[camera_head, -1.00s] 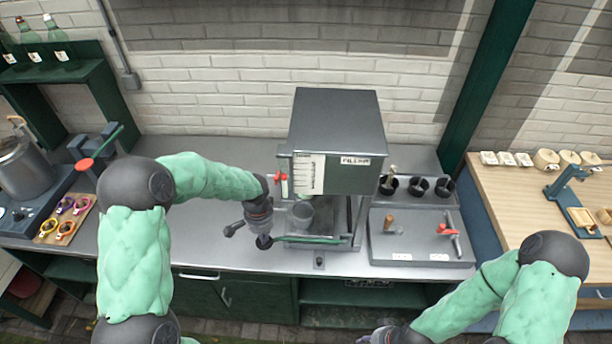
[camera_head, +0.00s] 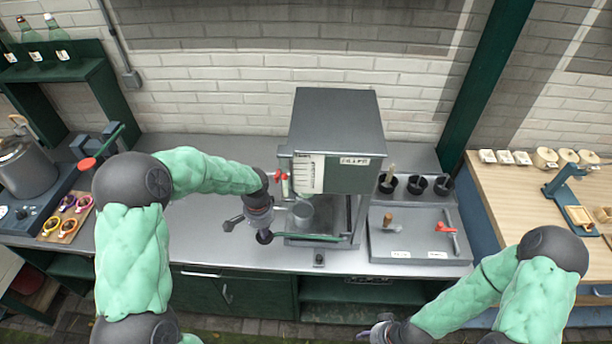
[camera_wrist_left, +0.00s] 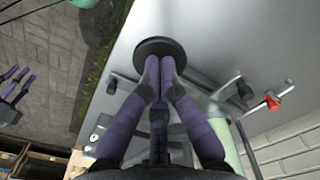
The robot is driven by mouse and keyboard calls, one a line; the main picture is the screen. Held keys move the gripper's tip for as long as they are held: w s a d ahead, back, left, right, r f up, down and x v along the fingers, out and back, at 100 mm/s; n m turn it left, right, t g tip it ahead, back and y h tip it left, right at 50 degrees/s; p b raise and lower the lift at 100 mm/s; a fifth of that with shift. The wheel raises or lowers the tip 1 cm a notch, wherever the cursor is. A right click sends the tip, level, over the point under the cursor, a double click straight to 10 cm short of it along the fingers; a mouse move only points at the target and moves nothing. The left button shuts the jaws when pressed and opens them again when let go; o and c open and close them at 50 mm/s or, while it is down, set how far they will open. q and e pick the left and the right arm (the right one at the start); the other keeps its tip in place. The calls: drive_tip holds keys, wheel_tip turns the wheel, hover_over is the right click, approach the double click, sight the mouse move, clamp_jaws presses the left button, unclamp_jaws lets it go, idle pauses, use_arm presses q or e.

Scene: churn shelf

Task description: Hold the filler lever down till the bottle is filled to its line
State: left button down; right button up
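The filler (camera_head: 337,125) is a grey box on a stand on the metal bench, with a white scale on its front. A grey translucent vessel (camera_head: 303,213) stands under it; I cannot tell its fill level or line. A dark green bar (camera_head: 312,238) crosses low in front, with a dark round knob (camera_head: 264,237) at its left end. My left gripper (camera_head: 258,214) is at this knob. In the left wrist view its purple fingers (camera_wrist_left: 160,68) converge, tips together, over a dark disc (camera_wrist_left: 150,46). My right gripper (camera_head: 378,334) is at the bottom edge, its fingers spread in the left wrist view.
A red tap handle (camera_head: 281,176) sits on the filler's left side. Right of the filler are black cups (camera_head: 416,185) and a grey panel (camera_head: 418,240) with handles. A pot (camera_head: 25,168) is at far left, a wooden table (camera_head: 510,205) at right.

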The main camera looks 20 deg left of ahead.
use_arm(q)
drive_tip(key=shift+d+r+p, duration=0.1)
drive_tip(key=shift+r+p, duration=0.65)
drive_tip(key=shift+r, duration=0.4)
wheel_tip(320, 180, up, 6)
drive_tip(key=p, duration=0.4)
